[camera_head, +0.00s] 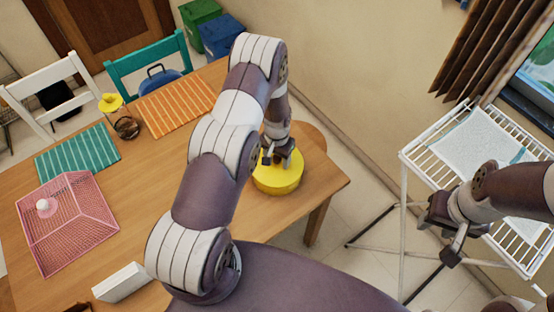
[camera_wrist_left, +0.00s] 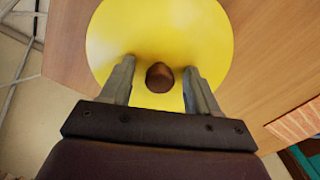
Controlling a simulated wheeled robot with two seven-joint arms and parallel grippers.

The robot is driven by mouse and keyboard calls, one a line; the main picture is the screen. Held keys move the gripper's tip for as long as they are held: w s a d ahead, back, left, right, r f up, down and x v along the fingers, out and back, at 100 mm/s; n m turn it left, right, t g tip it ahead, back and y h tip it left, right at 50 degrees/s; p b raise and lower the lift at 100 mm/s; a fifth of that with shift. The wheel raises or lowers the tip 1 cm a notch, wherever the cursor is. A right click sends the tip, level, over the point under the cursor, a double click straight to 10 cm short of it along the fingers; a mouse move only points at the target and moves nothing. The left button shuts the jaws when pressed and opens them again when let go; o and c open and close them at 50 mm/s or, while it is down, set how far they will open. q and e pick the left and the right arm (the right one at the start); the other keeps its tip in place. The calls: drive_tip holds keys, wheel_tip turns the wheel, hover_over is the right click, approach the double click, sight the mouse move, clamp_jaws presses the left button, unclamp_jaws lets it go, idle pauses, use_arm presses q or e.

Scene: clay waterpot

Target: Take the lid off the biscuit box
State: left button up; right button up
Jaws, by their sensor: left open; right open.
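The biscuit box is a round yellow box (camera_head: 278,182) on the wooden table, near its right end. Its yellow lid (camera_wrist_left: 160,35) with a round brown knob (camera_wrist_left: 160,77) shows in the left wrist view. My left gripper (camera_head: 277,160) is over the lid; in the left wrist view its two fingers (camera_wrist_left: 160,82) stand open on either side of the knob, with a gap visible on both sides. In the head view the knob is hidden by the gripper. My right gripper (camera_head: 447,240) is open and empty, away at the right beside the drying rack.
A white drying rack (camera_head: 405,185) stands at the right.

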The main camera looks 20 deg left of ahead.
use_arm(q)
drive_tip(key=shift+w+f, duration=0.1)
drive_tip(key=shift+w, duration=0.05)
drive_tip(key=shift+s, duration=0.2)
clamp_jaws()
drive_tip(key=shift+w, duration=0.1)
